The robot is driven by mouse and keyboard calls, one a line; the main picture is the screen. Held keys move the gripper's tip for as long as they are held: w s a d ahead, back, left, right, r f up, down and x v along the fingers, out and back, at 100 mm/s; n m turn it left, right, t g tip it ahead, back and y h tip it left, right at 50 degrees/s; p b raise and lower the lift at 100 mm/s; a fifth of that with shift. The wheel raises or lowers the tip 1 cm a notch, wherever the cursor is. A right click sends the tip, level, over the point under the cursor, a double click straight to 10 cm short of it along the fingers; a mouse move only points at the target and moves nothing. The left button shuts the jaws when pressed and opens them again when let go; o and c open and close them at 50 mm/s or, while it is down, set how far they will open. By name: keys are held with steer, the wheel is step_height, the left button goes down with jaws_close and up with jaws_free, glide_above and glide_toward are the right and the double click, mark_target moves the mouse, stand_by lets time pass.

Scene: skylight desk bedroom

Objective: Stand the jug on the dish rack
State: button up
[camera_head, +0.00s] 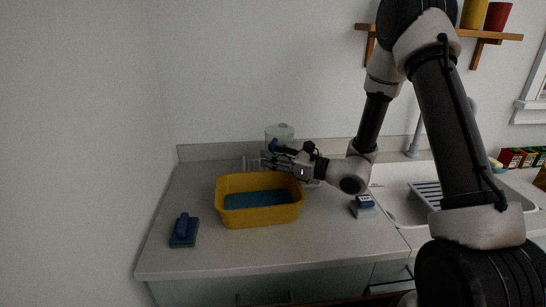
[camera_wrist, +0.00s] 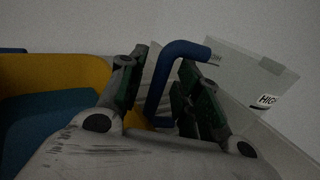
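The jug (camera_head: 280,131) is pale and see-through, and stands at the back of the counter behind my gripper. Its lower part is hidden in the head view. In the wrist view the jug (camera_wrist: 240,82) shows a blue handle (camera_wrist: 160,82) and a partly cut-off printed label. My gripper (camera_head: 268,161) is at the handle; in the wrist view its fingers (camera_wrist: 160,92) are apart, one on each side of the handle, with no clear grip on it. A grey slatted rack (camera_head: 426,193), which looks like the dish rack, sits at the sink on the right.
A yellow tub (camera_head: 258,215) with a blue inside stands just in front of my gripper. A blue brush-like tool (camera_head: 184,230) lies front left, and a small blue-and-white item (camera_head: 364,205) lies near the sink.

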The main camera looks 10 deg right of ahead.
steer(key=shift+d+r, duration=0.1)
steer(key=shift+r, duration=0.05)
steer(key=v, duration=1.2)
steer(key=s+r+n+g+h, duration=0.25)
steer(key=s+n+g, duration=0.25)
steer(key=s+n, duration=0.3)
steer(key=s+r+n+g+h, duration=0.1)
steer(key=s+r+n+g, duration=0.4)
steer(key=s, duration=0.6)
steer(key=s+d+r+n+t+h, duration=0.2)
steer(key=d+n+h, duration=0.3)
steer(key=d, duration=0.4)
steer(key=s+d+r+n+t+h, duration=0.2)
steer(key=d+r+n+h, duration=0.2)
steer(key=d, duration=0.6)
steer(key=n+h, duration=0.2)
steer(key=shift+r+n+t, duration=0.2)
steer(key=shift+n+t, duration=0.1)
